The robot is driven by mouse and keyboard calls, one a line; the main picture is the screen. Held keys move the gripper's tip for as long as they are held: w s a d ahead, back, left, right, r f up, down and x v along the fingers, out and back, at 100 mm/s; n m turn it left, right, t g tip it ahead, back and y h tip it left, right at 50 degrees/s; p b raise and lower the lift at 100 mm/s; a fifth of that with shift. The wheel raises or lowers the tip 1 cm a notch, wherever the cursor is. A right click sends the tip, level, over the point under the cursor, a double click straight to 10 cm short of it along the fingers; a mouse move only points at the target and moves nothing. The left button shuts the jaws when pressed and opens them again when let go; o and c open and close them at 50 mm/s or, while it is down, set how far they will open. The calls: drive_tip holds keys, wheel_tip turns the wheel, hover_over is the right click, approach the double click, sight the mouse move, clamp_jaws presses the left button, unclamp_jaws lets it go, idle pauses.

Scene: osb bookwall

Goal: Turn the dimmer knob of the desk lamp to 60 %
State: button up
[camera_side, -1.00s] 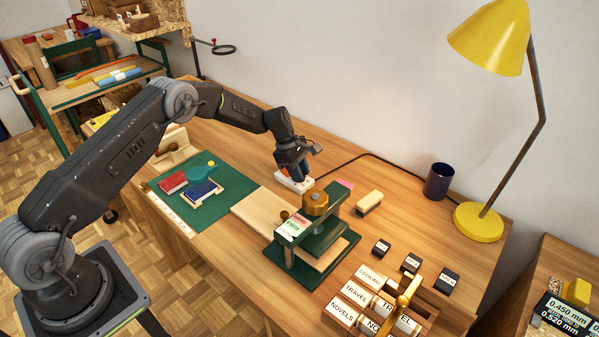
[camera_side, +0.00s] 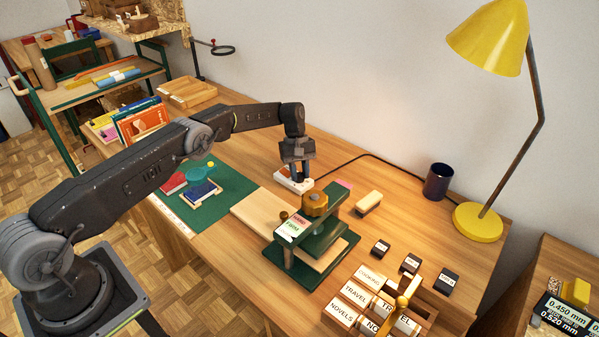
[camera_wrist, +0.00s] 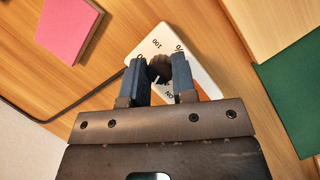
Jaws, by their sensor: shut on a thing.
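The desk lamp (camera_side: 489,38) has a yellow shade, a dark bent stem and a round yellow foot at the right rear of the table. Its dimmer is a small white box (camera_side: 282,186) on the wood with a black cord running from it. In the wrist view the white box (camera_wrist: 203,72) carries printed marks, with "100" readable and others partly hidden. The dark round dimmer knob (camera_wrist: 160,66) sits between my fingers. My gripper (camera_side: 295,174) points down over the box; in the wrist view my gripper (camera_wrist: 159,77) is shut on the knob. The knob's pointer setting cannot be read.
A green and brass press (camera_side: 314,235) stands close in front of the dimmer. A pink pad (camera_wrist: 70,28) lies near it. A green mat (camera_side: 225,205) with books is at left; a wooden block (camera_side: 368,201) and dark mug (camera_side: 438,181) are at right.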

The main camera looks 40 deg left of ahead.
drive_tip(key=shift+m, duration=0.4)
drive_tip(key=o, duration=0.6)
drive_tip(key=shift+r, duration=0.1)
drive_tip(key=shift+r, duration=0.35)
drive_tip(key=r, duration=0.3)
drive_tip(key=shift+s+a+r, duration=0.15)
drive_tip(key=shift+a+r, duration=0.15)
drive_tip(key=shift+r, duration=0.05)
drive_tip(key=s+a+r, duration=0.6)
drive_tip(key=a, duration=0.3)
drive_tip(key=shift+a+r, duration=0.15)
drive_tip(key=shift+r, duration=0.05)
drive_tip(key=shift+o, duration=0.2)
drive_tip(key=shift+w, duration=0.1)
